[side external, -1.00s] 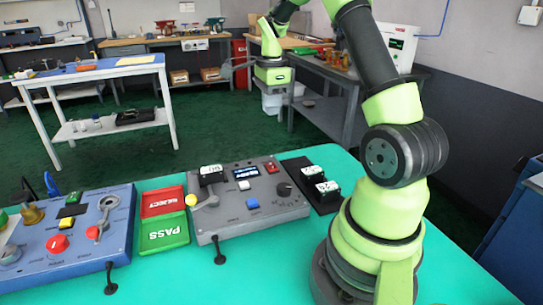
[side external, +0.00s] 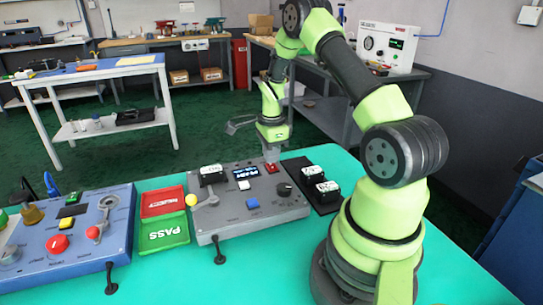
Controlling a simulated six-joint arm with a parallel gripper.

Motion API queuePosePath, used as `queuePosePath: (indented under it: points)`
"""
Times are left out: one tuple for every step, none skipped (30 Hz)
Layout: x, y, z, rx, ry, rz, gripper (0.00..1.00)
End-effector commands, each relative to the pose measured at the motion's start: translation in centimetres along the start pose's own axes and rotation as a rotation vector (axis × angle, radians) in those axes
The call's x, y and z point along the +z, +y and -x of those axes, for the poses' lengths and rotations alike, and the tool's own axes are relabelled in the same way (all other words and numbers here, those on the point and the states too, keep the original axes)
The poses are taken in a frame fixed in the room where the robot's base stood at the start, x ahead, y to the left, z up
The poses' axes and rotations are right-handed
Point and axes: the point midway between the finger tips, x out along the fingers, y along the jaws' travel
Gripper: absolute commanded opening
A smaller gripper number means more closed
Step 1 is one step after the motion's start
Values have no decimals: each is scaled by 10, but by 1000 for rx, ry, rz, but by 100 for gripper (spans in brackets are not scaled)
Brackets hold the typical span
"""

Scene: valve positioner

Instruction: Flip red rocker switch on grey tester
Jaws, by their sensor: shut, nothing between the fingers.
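The grey tester (side external: 232,222) stands on the green table, with a small display, a black knob, a blue button and a lever with a yellow ball. The red rocker switch (side external: 271,168) is near its back right edge. My gripper (side external: 271,158) points down, shut and empty, with its tips just above or at the red switch. Whether the tips touch the switch, and which way the rocker is tipped, I cannot tell at this size.
Red and green trays (side external: 164,236) lie left of the tester, and a blue control box (side external: 75,262) stands further left. A black holder with labelled blocks (side external: 328,204) is right of the tester. Green table is bare in front.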

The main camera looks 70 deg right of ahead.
Motion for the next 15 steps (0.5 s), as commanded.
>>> queuePosePath:
  points:
    - [0,0,-3,1,0,-1,0]
    - [0,0,-4,0,0,-1,0]
    - [0,0,-6,0,0,0,0]
    - [0,0,-6,-1,0,0,0]
    - [0,0,-6,-1,0,0,0]
    - [0,0,-7,-1,0,0,0]
    - [0,0,-7,-1,0,0,0]
    - [0,0,-7,-1,0,0,0]
    - [0,0,-6,-1,0,0,0]
    - [0,0,-6,-1,0,0,0]
    - [0,0,-6,-1,0,0,0]
    - [0,0,-6,-1,0,0,0]
    - [0,0,-7,-1,0,0,0]
    - [0,0,-8,0,0,0,0]
    - [0,-1,-10,1,0,0,0]
